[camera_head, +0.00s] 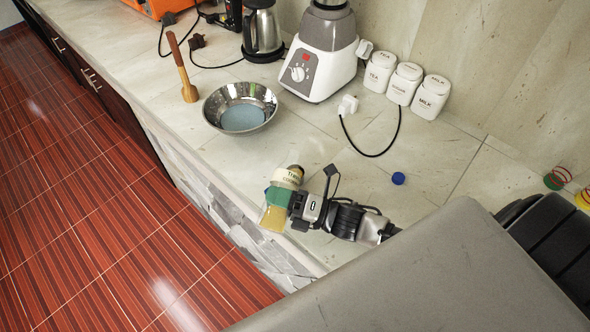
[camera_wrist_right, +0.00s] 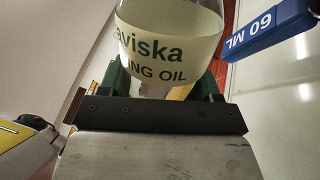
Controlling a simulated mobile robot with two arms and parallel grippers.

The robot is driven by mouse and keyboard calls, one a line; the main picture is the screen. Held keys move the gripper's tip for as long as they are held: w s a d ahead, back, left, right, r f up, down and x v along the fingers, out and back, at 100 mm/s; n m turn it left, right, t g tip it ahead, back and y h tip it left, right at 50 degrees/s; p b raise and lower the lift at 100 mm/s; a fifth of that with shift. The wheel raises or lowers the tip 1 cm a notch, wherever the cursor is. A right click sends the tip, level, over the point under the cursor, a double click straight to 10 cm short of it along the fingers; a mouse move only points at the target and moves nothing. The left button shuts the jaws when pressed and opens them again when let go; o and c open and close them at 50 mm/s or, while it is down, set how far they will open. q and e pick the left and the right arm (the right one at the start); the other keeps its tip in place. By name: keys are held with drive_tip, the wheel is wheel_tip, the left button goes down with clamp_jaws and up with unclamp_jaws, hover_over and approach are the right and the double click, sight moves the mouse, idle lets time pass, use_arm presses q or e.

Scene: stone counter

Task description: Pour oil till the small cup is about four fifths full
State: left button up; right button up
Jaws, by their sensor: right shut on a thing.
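The oil bottle (camera_head: 273,217) has a pale label and yellow oil in its lower part. My right gripper (camera_head: 281,196) is shut around it near the counter's front edge. In the right wrist view the bottle (camera_wrist_right: 170,35) fills the top middle, between my green fingers (camera_wrist_right: 163,84). A blue piece marked "60 ML" (camera_wrist_right: 262,28) lies right of the bottle there; it looks like a measuring cup's handle, and its bowl is not visible. I cannot make out the small cup in the head view, nor any oil flowing. My left gripper is not in view.
A small blue round thing (camera_head: 398,178) lies on the stone counter (camera_head: 340,130), right of the bottle.

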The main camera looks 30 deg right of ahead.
drive_tip(key=shift+f+m, duration=0.2)
drive_tip(key=shift+m, duration=0.5)
idle(1.1)
drive_tip(key=shift+r+m+t+h+p, duration=0.2)
drive_tip(key=shift+m+p, duration=0.2)
drive_tip(key=shift+m, duration=0.4)
drive_tip(key=shift+r+m+t+h+p, duration=0.1)
drive_tip(key=shift+m+t+p, duration=0.2)
drive_tip(key=shift+m, duration=0.5)
idle(2.4)
drive_tip(key=shift+f, duration=0.1)
drive_tip(key=shift+f+n+b, duration=0.4)
drive_tip(key=shift+n+b, duration=0.25)
drive_tip(key=shift+n, duration=0.15)
drive_tip(key=shift+r+n+g, duration=0.25)
drive_tip(key=shift+n+g, duration=0.25)
drive_tip(key=shift+n, duration=0.7)
drive_tip(key=shift+r, duration=0.1)
